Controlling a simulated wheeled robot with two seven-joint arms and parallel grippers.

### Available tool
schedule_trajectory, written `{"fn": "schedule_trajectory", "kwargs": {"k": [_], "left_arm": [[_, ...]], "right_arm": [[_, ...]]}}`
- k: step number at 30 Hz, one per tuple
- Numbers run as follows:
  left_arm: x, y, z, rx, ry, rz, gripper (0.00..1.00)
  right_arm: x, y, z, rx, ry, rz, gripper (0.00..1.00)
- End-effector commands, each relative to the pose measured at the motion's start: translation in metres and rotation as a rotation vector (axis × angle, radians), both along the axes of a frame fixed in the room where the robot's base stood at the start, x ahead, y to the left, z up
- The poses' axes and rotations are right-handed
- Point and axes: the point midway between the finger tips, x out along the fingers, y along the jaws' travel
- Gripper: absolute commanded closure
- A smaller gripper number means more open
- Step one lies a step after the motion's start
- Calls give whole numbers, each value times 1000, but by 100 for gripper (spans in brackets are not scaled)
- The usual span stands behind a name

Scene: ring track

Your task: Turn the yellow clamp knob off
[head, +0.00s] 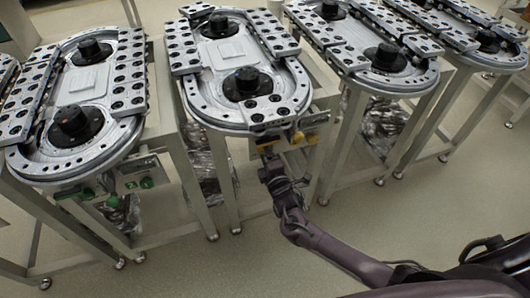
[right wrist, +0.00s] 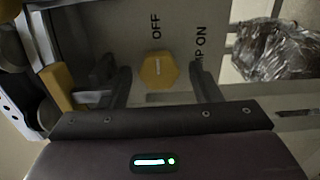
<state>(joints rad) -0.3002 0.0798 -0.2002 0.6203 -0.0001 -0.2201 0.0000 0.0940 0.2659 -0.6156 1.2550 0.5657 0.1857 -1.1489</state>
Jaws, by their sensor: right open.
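The yellow clamp knob (right wrist: 158,70) is a hexagonal knob with a pale mark across its middle, on a grey panel in the right wrist view. The word OFF is printed above it and a partly hidden label ending in ON is to its right. My right gripper (right wrist: 163,82) is open, with one finger on each side of the knob; I cannot tell whether either finger touches it. In the head view my right gripper (head: 267,160) is at the front panel under the middle ring track (head: 245,118). My left gripper is not in view.
Another yellow part (right wrist: 60,87) sits left of the knob in the right wrist view. Crumpled clear plastic (right wrist: 272,50) hangs to the right, behind the panel. Similar ring tracks stand on both sides, and the left one has green knobs (head: 147,183). The floor in front is clear.

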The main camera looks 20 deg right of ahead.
Motion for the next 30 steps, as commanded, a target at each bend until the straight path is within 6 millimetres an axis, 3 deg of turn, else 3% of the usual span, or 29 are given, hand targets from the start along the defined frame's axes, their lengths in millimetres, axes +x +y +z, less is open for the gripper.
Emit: {"fn": "schedule_trajectory", "kwargs": {"k": [5,18,30], "left_arm": [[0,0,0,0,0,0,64],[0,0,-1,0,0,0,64],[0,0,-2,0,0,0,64]], "right_arm": [[-8,-1,-1,0,1,0,43],[-73,-3,-1,0,1,0,43],[-78,-3,0,0,0,0,43]]}}
